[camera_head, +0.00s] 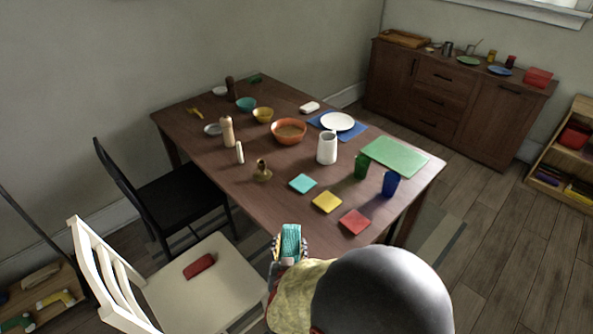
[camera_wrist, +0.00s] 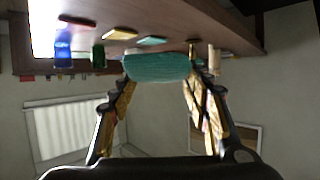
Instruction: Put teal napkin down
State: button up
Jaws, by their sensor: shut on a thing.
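The teal napkin (camera_head: 291,243) is a folded, rolled-looking bundle held between the fingers of my gripper (camera_head: 290,252). In the wrist view the napkin (camera_wrist: 157,67) spans the gap between both fingertips of my gripper (camera_wrist: 159,78). My gripper is shut on it. In the head view they show at the near corner of the dark wooden table (camera_head: 215,160), short of the coloured squares. I cannot tell the height of the napkin against the tabletop. The lower part of my gripper is hidden behind my own arm in the head view.
Teal (camera_head: 302,184), yellow (camera_head: 327,202) and red (camera_head: 355,222) squares lie near the front edge. Green (camera_head: 361,167) and blue (camera_head: 389,184) cups and a white jug (camera_head: 327,147) stand beyond. A white chair (camera_head: 185,285) with a red bundle (camera_head: 199,266) is at left. The near-left tabletop looks clear.

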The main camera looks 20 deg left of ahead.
jog(key=w+d+f+b, duration=0.3)
jog(key=w+f, duration=0.1)
jog(key=w, duration=0.5)
jog(key=b, duration=0.2)
send_over(319, 247)
jog(key=f, duration=0.5)
jog(key=shift+s+a, duration=0.1)
jog(key=shift+s, duration=0.3)
jog(key=shift+w+f+b, duration=0.2)
jog(key=shift+f+b, duration=0.35)
jog(key=shift+f, duration=0.45)
jog(key=shift+w+f+b, duration=0.15)
jog(key=shift+f+b, duration=0.4)
jog(key=shift+f, duration=0.45)
jog(key=shift+f, duration=0.15)
jog(key=o, duration=1.1)
jog(key=shift+c, duration=0.2)
